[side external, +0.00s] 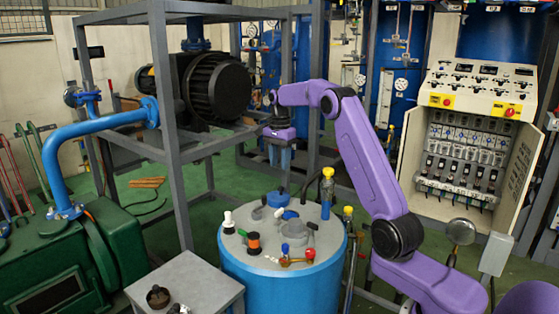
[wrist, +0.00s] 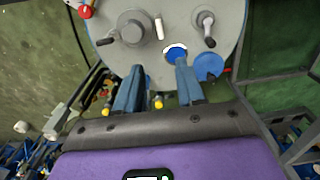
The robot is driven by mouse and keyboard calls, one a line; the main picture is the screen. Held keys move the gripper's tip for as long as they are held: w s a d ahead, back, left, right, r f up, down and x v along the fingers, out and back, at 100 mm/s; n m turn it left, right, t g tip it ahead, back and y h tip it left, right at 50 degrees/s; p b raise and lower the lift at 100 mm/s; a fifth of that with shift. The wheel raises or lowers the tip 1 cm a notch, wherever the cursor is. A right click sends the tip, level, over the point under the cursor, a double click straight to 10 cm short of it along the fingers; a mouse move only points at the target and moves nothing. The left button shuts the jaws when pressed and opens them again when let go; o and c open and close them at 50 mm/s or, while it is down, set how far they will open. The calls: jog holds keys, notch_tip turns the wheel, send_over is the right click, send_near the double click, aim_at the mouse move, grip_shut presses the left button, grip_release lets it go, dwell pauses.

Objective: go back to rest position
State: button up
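My purple arm is bent, with my gripper (side external: 284,165) hanging over the back of the blue drum (side external: 262,285), pointing down. In the wrist view my gripper (wrist: 159,70) shows two blue fingers with a clear gap between them and nothing held. A round blue part (wrist: 175,52) on the drum top shows beyond the fingertips. In the side view a blue knob (side external: 278,198) stands below the gripper, apart from it.
The drum top carries valves and fittings, including an orange-and-black one (side external: 254,243), a red knob (side external: 310,253) and a yellow-topped blue bottle (side external: 327,190). A grey frame (side external: 168,130) with a motor (side external: 215,88) stands left. An open control cabinet (side external: 470,130) stands right.

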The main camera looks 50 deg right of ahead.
jog(key=s+a+r+n, duration=0.1)
jog(key=a+n, duration=0.3)
jog(key=a, duration=0.4)
jog(key=s+a+r+n, duration=0.15)
jog(key=a+n, duration=0.25)
jog(key=a, duration=0.4)
jog(key=s+a+n, duration=0.7)
jog(key=s+a, duration=0.3)
jog(key=a, duration=0.1)
jog(key=s+f+n, duration=0.3)
jog(key=s+n, duration=0.5)
jog(key=s, duration=0.5)
jog(key=s+a+f+n, duration=0.1)
jog(key=s+n, duration=0.6)
jog(key=s, duration=0.7)
jog(key=shift+a+f+n, duration=0.2)
jog(key=shift+f+n, duration=0.2)
jog(key=shift+f, duration=0.5)
jog(key=shift+w, duration=0.2)
